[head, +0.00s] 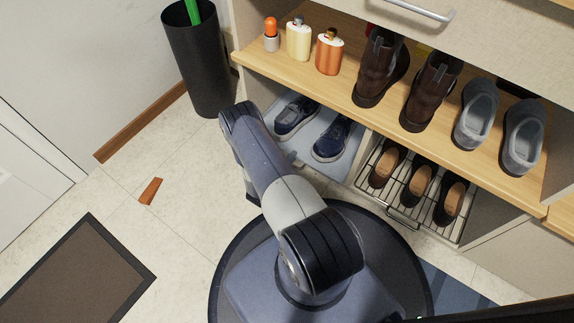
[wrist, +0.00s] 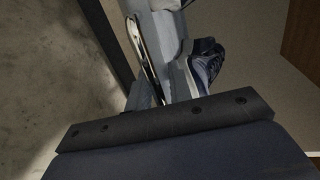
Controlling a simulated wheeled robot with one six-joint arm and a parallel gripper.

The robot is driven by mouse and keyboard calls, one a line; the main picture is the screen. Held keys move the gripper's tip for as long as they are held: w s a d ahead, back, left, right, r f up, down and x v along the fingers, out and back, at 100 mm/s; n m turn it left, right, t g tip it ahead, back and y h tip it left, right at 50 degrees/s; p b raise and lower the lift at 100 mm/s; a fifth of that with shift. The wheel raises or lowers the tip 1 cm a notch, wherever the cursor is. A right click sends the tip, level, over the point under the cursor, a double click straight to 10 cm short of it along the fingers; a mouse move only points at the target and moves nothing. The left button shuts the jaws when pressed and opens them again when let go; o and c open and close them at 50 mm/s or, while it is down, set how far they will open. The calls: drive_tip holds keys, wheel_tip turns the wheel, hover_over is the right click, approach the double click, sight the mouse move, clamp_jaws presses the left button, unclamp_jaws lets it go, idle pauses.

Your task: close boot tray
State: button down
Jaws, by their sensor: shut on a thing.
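The boot tray (head: 303,146) is light blue-grey and sits low in the left bay of the shoe bench in the head view. A pair of navy shoes (head: 331,138) stands on it. In the wrist view the tray (wrist: 166,32) runs up the middle, with a thin curved metallic bar (wrist: 146,52) along its front and one navy shoe (wrist: 207,62) behind. My gripper (wrist: 162,92) is shut on the tray's front, at or by this bar; the exact contact is hard to see. In the head view my arm hides the gripper and the tray's left front.
A wire rack (head: 405,195) with brown shoes is right of the tray. Boots (head: 381,70), grey shoes and bottles stand on the bench top (head: 350,95). A black bin (head: 201,65) is at the left. An orange-brown block (head: 150,191) and a doormat (head: 78,272) lie on open floor.

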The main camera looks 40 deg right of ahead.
sight(296, 157)
drive_tip(key=shift+s+d+g, duration=0.2)
drive_tip(key=shift+d+g, duration=0.1)
drive_tip(key=shift+d, duration=1.1)
drive_tip(key=c, duration=1.5)
unclamp_jaws()
drive_tip(key=shift+w+d, duration=0.1)
drive_tip(key=shift+w, duration=0.15)
